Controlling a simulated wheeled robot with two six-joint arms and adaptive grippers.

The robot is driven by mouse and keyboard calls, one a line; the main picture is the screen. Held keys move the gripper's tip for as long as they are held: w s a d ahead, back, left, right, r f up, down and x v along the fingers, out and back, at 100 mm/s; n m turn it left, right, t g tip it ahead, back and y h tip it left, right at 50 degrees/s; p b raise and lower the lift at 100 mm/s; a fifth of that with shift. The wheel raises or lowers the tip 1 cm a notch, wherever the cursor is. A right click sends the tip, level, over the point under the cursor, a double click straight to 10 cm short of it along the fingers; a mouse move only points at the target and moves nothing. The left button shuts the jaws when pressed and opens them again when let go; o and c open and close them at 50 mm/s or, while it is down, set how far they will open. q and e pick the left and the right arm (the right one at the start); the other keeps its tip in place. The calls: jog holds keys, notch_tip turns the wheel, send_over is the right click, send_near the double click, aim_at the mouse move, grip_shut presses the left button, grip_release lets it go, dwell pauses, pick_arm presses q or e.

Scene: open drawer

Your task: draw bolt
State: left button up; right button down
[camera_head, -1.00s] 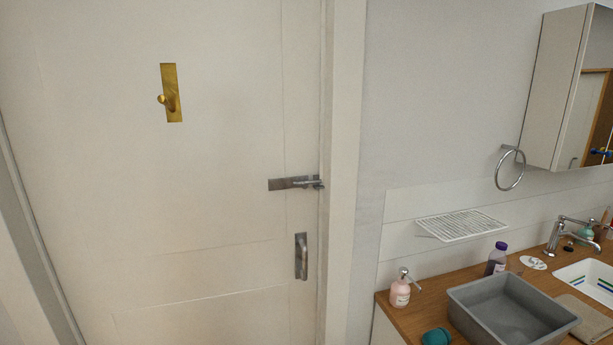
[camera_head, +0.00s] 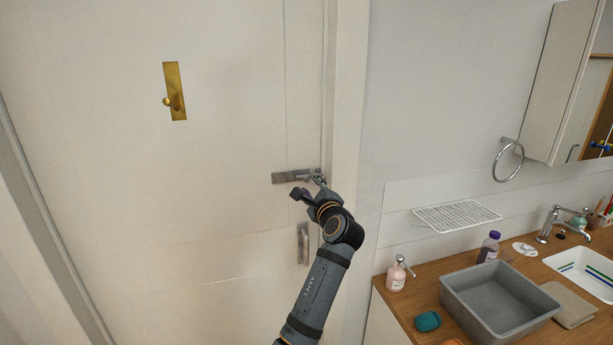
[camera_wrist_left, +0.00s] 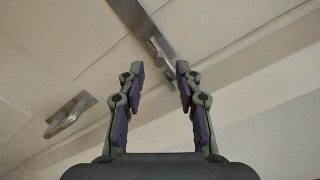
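The metal bolt (camera_head: 292,176) is mounted flat on the white door (camera_head: 220,215), close to its right edge. In the left wrist view the bolt plate (camera_wrist_left: 142,28) runs diagonally at the top, with its small knob (camera_wrist_left: 157,46) just beyond and between the fingertips. My left gripper (camera_head: 308,186) is at the bolt's right end in the head view. In the left wrist view the gripper (camera_wrist_left: 157,72) has its fingers apart with nothing between them. Part of the bolt's right end is hidden by the gripper. My right gripper is not in view.
A door handle (camera_head: 303,244) sits below the bolt, beside my left arm. A brass hook plate (camera_head: 175,92) is higher on the door. The door frame (camera_head: 347,120) stands right of the bolt. A wooden counter (camera_head: 408,300) holds a grey basin (camera_head: 460,298) and bottles.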

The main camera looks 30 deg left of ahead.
aim_at(306, 178)
pick_arm(q)
jog(key=p+x, duration=0.1)
jog(key=x, duration=0.4)
jog(key=shift+w+a, duration=0.15)
jog(key=shift+f, duration=0.1)
grip_shut()
